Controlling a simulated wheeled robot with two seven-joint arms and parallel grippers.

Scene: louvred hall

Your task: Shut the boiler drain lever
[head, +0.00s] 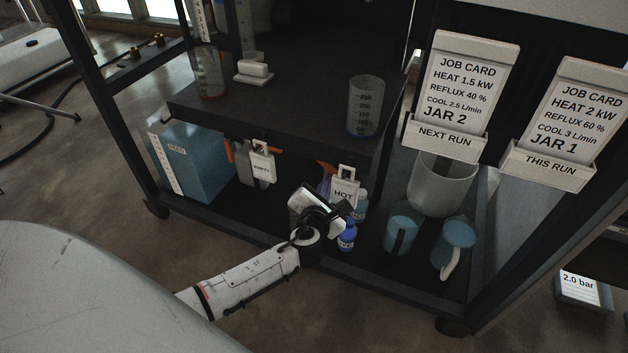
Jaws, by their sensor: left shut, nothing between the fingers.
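Two orange parts show under the middle shelf of the dark rack. One orange part (229,150) is at the left, beside a hanging white tag (262,162) whose small print I cannot read surely. The other orange part (325,168) is just behind a white tag reading HOT (344,192). I cannot tell which is the boiler drain lever, or how it is turned. My left gripper (344,209) is shut and empty, in front of and just below the HOT tag. Its wrist hides part of the lower shelf. My right gripper is not in view.
Small blue bottles (347,238) stand close by the left gripper. Two blue jugs (402,236) and a clear jar (442,185) stand to the right. A blue box (190,160) is at left. A beaker (364,106) stands on the middle shelf (290,112) above.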

